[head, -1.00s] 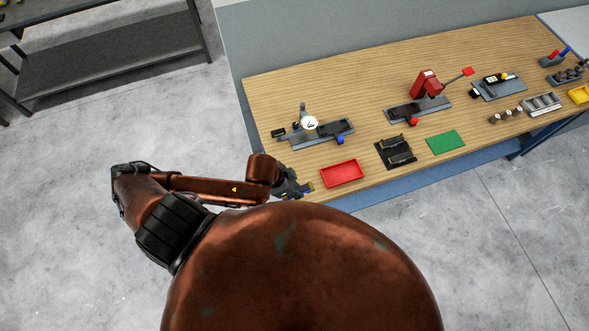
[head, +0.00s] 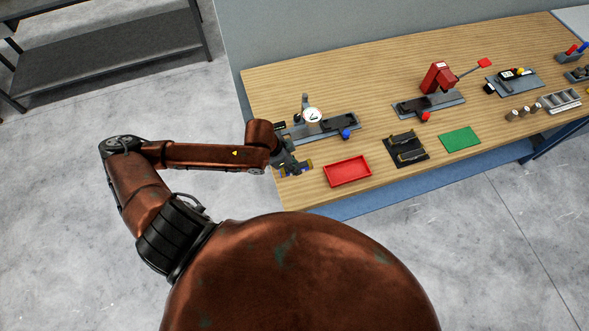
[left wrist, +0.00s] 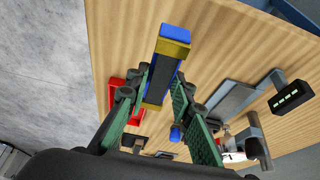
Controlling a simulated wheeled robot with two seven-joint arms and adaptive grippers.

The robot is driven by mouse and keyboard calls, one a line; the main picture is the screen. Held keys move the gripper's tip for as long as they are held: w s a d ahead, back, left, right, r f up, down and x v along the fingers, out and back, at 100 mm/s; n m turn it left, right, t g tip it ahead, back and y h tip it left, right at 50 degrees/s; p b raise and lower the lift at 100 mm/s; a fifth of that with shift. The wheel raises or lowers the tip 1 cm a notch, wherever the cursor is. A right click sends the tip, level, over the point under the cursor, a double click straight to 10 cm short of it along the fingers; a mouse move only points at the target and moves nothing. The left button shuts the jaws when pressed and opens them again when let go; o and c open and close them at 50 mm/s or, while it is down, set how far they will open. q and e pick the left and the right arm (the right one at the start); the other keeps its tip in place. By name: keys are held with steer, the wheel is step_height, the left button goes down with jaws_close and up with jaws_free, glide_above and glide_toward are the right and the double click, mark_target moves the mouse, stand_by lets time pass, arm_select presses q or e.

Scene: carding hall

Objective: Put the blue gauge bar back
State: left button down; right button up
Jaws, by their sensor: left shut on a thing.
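The blue gauge bar (left wrist: 172,48) has blue ends, gold bands and a dark middle. My left gripper (left wrist: 160,88) is shut on it, with the green-sided fingers on either side and the bar sticking out beyond the fingertips. In the head view the bar (head: 299,169) shows small at the tips of my left gripper (head: 291,165), over the table's left front corner, left of the red tray. A black rack (head: 392,150) to the right of that tray holds dark bars with gold-coloured parts. My right gripper is not in view.
The red tray (head: 347,184) sits near the front edge of the wooden table (head: 375,85). Behind it stands a dial gauge fixture (head: 313,115) with a blue knob. A red lever press (head: 438,77) and green mat (head: 460,139) are farther right. The table's back is clear.

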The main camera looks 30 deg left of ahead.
arm_select(q)
steer(key=w+f, duration=0.1)
steer(key=w+a+f, duration=0.1)
steer(key=shift+a+f, duration=0.1)
steer(key=shift+f, duration=0.2)
steer(key=shift+w+f, duration=0.1)
steer(key=shift+f, duration=1.55)
steer(key=c, duration=1.7)
jaws_free()
steer(key=shift+f, duration=0.1)
steer(key=v, duration=1.2)
steer(key=shift+a+p, duration=0.1)
steer(key=shift+p, duration=0.3)
